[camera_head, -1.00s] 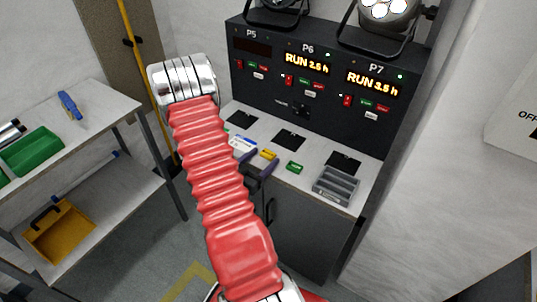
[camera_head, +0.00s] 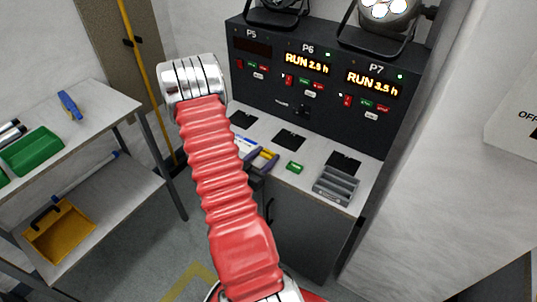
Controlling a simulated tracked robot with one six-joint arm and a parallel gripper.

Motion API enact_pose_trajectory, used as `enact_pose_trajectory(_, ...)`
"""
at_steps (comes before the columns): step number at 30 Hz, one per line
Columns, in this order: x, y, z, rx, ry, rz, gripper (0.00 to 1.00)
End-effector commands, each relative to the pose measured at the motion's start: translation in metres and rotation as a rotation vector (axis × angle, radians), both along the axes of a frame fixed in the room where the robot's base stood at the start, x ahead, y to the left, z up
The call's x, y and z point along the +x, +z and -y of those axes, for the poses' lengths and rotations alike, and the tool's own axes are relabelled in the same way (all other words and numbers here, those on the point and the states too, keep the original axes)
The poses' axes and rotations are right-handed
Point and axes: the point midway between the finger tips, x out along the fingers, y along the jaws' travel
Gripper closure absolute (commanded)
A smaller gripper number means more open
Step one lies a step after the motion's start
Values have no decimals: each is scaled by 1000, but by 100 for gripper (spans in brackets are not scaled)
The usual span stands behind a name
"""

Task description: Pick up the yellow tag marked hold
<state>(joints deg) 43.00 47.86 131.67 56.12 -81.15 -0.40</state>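The small yellow tag (camera_head: 267,154) lies on the pale bench top, in front of the dark panel. Its marking is too small to read. My gripper (camera_head: 263,160) is low over the bench at the tag, partly hidden behind my red arm. Its dark fingers look apart, one on each side of the tag, with part of the yellow showing between them. I cannot tell whether they touch it. A small green tag (camera_head: 295,167) lies to the right.
A grey slotted tray (camera_head: 336,186) stands at the bench's right end. Black squares (camera_head: 289,139) mark the bench top. The panel (camera_head: 270,72) with P5, P6 and P7 rises behind, with lamps above. A shelf with a green bin (camera_head: 33,151) is at left.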

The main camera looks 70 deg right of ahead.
Motion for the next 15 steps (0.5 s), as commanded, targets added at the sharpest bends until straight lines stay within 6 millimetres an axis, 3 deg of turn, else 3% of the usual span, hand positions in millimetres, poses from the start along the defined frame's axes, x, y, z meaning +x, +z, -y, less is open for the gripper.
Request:
enact_pose_trajectory(11, 0, 0, 0, 0, 0, 0, 80)
enact_pose_trajectory(15, 0, 0, 0, 0, 0, 0, 81)
